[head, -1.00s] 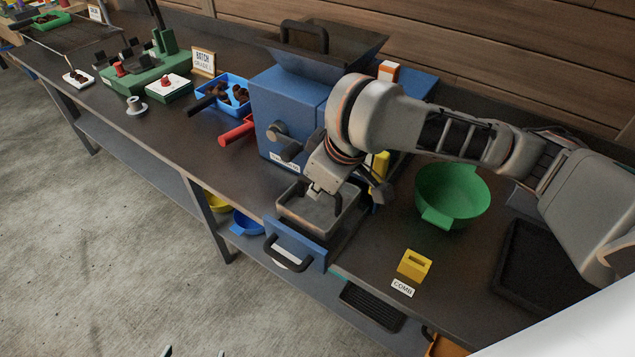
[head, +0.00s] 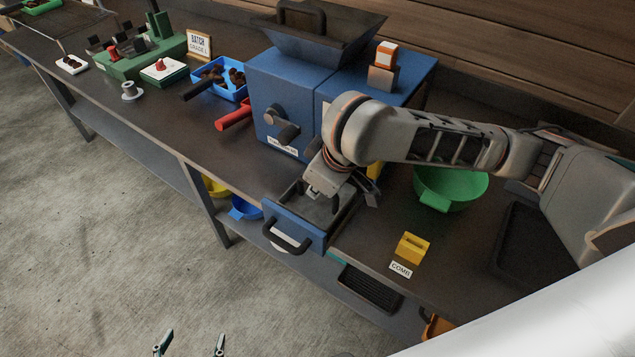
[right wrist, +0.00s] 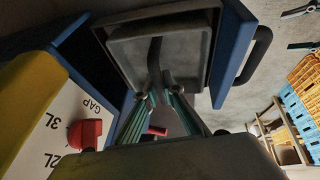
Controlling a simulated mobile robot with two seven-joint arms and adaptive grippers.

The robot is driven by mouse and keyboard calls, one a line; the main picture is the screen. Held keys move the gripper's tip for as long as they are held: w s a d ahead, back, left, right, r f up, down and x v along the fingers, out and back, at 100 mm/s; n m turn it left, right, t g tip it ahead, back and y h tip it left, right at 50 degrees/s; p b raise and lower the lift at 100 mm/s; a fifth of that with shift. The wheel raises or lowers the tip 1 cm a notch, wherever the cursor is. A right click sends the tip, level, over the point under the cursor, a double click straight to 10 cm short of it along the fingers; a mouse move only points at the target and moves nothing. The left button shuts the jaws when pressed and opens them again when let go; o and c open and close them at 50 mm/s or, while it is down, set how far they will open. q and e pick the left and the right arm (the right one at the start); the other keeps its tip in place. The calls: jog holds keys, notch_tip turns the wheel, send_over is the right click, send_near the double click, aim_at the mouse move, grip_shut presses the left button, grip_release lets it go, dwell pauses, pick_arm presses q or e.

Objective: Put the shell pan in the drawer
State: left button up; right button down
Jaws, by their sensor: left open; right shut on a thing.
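The shell pan (head: 319,211) is a grey, shallow, square-sided pan within the pulled-out drawer (head: 297,228) of the blue machine. The drawer has a blue front and a black handle. My right gripper (right wrist: 160,88) is shut on the shell pan's dark upright grip, and the pan's grey inside (right wrist: 185,52) fills the upper middle of the right wrist view. In the head view my right wrist hides part of the pan. I cannot tell whether the pan touches the drawer floor. My left gripper (head: 191,344) is open and empty, over the floor at the bottom edge.
The blue machine (head: 290,95) with its hopper stands behind the drawer. A green bowl (head: 450,188) and a yellow comb block (head: 412,247) are to its right. A red-handled scoop (head: 234,114) and blue tray (head: 232,93) are to its left. The floor in front is clear.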

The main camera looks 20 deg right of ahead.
jog(key=shift+f, duration=0.5)
dwell(0.4)
jog(key=c, duration=2.1)
grip_release()
jog(key=v, duration=1.2)
